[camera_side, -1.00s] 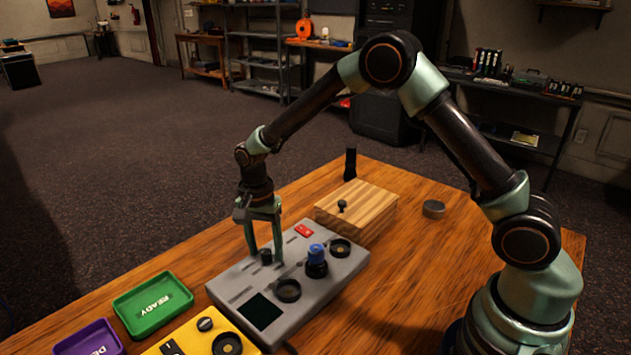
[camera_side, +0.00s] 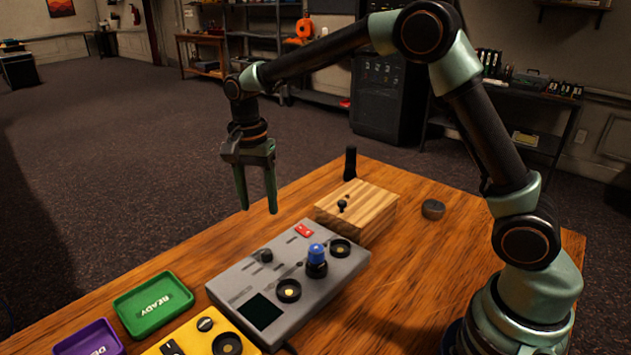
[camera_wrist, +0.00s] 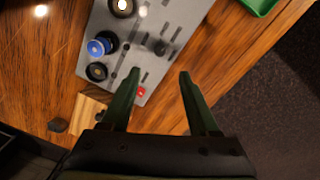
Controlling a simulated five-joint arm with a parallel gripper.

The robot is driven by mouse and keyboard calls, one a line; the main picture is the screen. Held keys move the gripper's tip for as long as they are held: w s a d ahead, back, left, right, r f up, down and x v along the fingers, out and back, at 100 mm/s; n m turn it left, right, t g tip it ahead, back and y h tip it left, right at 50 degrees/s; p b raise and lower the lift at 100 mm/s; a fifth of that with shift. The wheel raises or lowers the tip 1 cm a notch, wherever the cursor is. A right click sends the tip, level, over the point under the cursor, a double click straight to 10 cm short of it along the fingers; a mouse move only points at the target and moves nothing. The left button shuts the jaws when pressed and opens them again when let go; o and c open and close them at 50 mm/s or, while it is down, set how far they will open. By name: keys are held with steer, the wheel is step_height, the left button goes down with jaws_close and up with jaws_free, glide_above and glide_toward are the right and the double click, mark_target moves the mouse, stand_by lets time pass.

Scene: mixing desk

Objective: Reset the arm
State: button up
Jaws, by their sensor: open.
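My gripper (camera_side: 257,208) is open and empty. In the side view it hangs in the air above the far edge of the desk, clear of the grey mixing console (camera_side: 287,324). In the wrist view my gripper (camera_wrist: 158,76) shows its two fingers apart, with the console (camera_wrist: 160,14) beyond the fingertips. The console carries a black knob (camera_side: 266,256), a red switch (camera_side: 304,230), a blue-topped piece (camera_side: 316,253) standing in a round socket, and two other round sockets.
A wooden block (camera_side: 370,209) with a small black knob stands behind the console. A dark round puck (camera_side: 433,209) lies to its right. A green READY tray (camera_side: 128,319), a purple tray (camera_side: 78,342) and a yellow box (camera_side: 180,342) are at front left.

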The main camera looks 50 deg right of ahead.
steer(key=shift+r, duration=0.15)
steer(key=s+d+r+n+t, duration=0.3)
steer(key=s+n, duration=0.3)
steer(key=s, duration=0.3)
steer(key=s+d+r+n+t, duration=0.3)
steer(key=s+d+r+n, duration=0.1)
steer(key=s+n, duration=0.3)
steer(key=shift+s+d+r, duration=0.3)
steer(key=shift+s+r, duration=0.6)
steer(key=shift+s, duration=0.1)
